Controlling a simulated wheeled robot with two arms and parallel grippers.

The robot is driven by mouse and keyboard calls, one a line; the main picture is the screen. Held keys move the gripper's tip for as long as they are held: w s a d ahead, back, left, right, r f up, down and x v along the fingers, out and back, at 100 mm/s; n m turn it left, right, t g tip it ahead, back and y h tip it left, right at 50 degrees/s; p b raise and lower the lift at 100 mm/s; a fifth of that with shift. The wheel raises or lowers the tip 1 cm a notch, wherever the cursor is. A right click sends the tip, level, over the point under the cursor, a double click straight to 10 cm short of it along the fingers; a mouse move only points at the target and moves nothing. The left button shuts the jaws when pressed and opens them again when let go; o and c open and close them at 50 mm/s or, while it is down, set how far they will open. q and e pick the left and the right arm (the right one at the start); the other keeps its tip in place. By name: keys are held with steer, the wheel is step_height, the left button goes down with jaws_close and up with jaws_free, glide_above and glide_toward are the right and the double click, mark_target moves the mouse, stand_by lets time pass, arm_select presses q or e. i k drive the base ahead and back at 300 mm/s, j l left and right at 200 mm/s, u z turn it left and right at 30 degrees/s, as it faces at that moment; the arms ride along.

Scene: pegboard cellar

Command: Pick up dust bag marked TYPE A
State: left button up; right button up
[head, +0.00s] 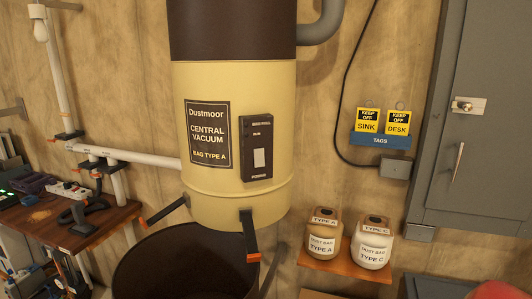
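The dust bag marked TYPE A (321,244) is a tan, rounded bag with a dark opening on top and a white label. It stands upright on a small wooden shelf (343,271) on the wall, right of the central vacuum. A paler dust bag marked TYPE C (372,252) stands close to its right on the same shelf. The vacuum (228,125) is a cream cylinder with a brown top, and its sign reads BAG TYPE A. Neither of my grippers is in view.
A dark open bin (135,275) stands below the vacuum. Black latches with orange tips (249,235) hang from its lower rim. A cluttered bench (105,222) is at left, a grey cabinet (480,130) at right. KEEP OFF tags hang above a blue TAGS strip (380,140).

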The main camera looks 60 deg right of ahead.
mark_target(324, 234)
steer(key=z, duration=1.3)
